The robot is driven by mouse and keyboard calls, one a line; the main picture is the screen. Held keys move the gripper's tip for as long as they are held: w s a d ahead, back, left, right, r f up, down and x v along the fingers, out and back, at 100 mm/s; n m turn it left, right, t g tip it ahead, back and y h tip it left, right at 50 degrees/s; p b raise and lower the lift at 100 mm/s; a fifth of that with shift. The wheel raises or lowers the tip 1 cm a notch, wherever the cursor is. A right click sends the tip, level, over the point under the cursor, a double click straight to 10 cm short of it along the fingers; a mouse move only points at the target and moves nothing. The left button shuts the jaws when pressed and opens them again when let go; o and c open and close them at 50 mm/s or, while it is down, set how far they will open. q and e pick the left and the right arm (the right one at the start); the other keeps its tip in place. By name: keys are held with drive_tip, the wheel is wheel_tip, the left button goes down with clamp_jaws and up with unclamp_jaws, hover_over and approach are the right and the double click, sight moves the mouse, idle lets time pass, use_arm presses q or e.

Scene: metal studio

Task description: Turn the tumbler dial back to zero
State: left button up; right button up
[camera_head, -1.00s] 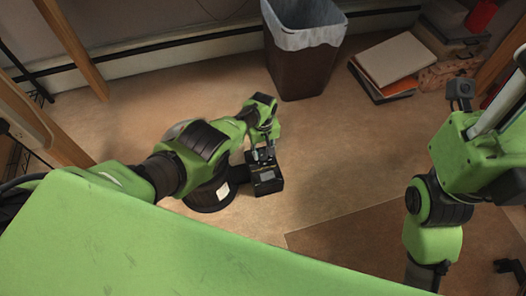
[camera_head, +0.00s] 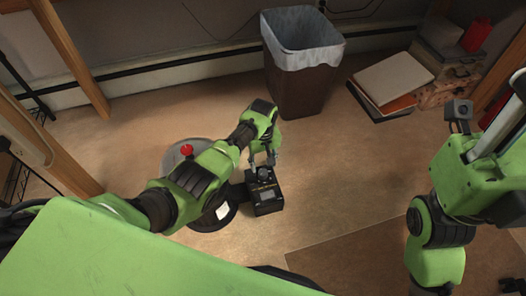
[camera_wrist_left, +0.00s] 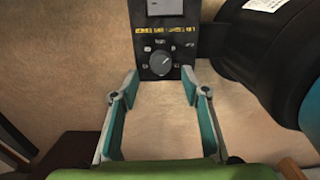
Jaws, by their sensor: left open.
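The black tumbler box (camera_head: 266,203) stands on the floor at the middle of the head view, with a small screen and a dark round dial (camera_head: 263,174). In the left wrist view the grey dial (camera_wrist_left: 162,64) shows a pale pointer mark, and marks surround it; I cannot read them. Above it is a yellow label strip. My left gripper (camera_head: 263,160) is at the box's far, dial end. In the wrist view its open, empty fingers (camera_wrist_left: 159,75) are on either side of the dial, apart from it. My right arm is at the right; its fingers are not visible.
A round black and grey machine (camera_head: 210,219) with a red knob (camera_head: 187,150) stands left of the box, under my left arm. A lined bin (camera_head: 300,88) stands behind, with books (camera_head: 393,78) to its right. The floor right of the box is clear.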

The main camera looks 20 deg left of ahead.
sight(263, 172)
use_arm(q)
wheel_tip(263, 172, up, 7)
idle(0.3)
idle(0.5)
